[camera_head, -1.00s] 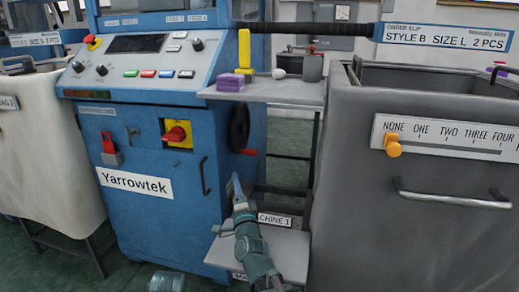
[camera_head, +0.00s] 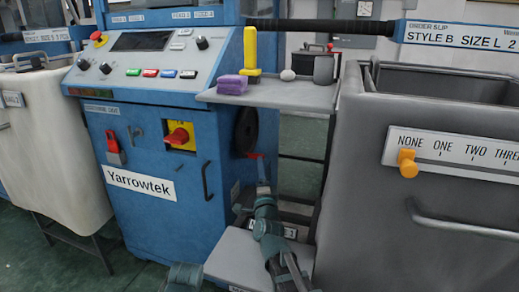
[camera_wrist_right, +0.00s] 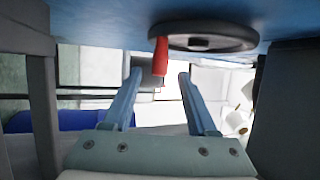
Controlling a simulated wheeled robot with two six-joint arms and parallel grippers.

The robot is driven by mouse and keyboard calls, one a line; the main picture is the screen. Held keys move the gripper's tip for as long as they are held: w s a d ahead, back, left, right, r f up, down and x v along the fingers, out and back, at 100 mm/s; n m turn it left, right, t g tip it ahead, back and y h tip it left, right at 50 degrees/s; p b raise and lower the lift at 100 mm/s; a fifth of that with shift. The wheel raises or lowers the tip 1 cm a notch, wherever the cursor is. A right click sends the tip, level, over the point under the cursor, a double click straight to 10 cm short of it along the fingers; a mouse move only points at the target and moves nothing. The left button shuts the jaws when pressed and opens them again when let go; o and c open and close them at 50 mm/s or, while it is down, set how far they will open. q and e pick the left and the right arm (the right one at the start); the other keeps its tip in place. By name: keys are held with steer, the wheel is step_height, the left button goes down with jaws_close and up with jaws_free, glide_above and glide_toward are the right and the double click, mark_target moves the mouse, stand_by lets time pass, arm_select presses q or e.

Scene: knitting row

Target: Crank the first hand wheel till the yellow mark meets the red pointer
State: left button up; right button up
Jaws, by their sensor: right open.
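The black hand wheel (camera_head: 246,130) is on the right side of the blue machine, seen nearly edge-on. Its red crank handle (camera_head: 254,155) sticks out at the wheel's lower edge. My right gripper (camera_head: 263,186) is just below the handle. In the right wrist view the wheel (camera_wrist_right: 203,36) is at the top, and the red handle (camera_wrist_right: 160,58) hangs between the lines of the two fingers. The right gripper (camera_wrist_right: 159,78) is open there, with gaps on both sides of the handle. I make out neither a yellow mark nor a red pointer on the wheel.
A grey shelf (camera_head: 275,96) with a purple block (camera_head: 232,86) and yellow piece (camera_head: 250,50) is above the wheel. A grey bin (camera_head: 350,200) stands close on the right. A lower grey plate (camera_head: 230,258) lies beneath my right arm.

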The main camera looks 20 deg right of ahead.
steer(key=p, duration=0.2)
glide_toward(256, 132)
steer(key=w, duration=0.1)
steer(key=w+d+f, duration=0.1)
steer(key=w+f, duration=0.1)
steer(key=w, duration=0.1)
steer(key=shift+d+f, duration=0.1)
steer(key=shift+d, duration=0.15)
jaws_close()
stand_by(1.0)
